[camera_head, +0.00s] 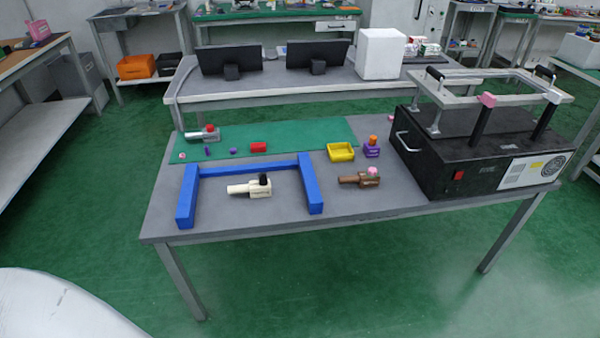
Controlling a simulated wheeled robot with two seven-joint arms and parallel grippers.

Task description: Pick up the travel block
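I cannot tell for sure which piece is the travel block. On the grey table (250,222), a cream lever piece (243,189) with a black knob lies inside a blue U-shaped frame (248,170). A brown lever piece (352,181) with a pink knob lies to the right of the frame. A grey piece with a red block (206,134) is at the back left on a green mat (300,139). A purple block (371,151) with an orange top stands near the mat's right end. Neither gripper is in view.
A yellow open tray (341,152) sits left of the purple block. A large black machine (465,160) with a raised metal frame fills the table's right end. Small pink and purple bits lie on the mat's left. The table's front strip is clear.

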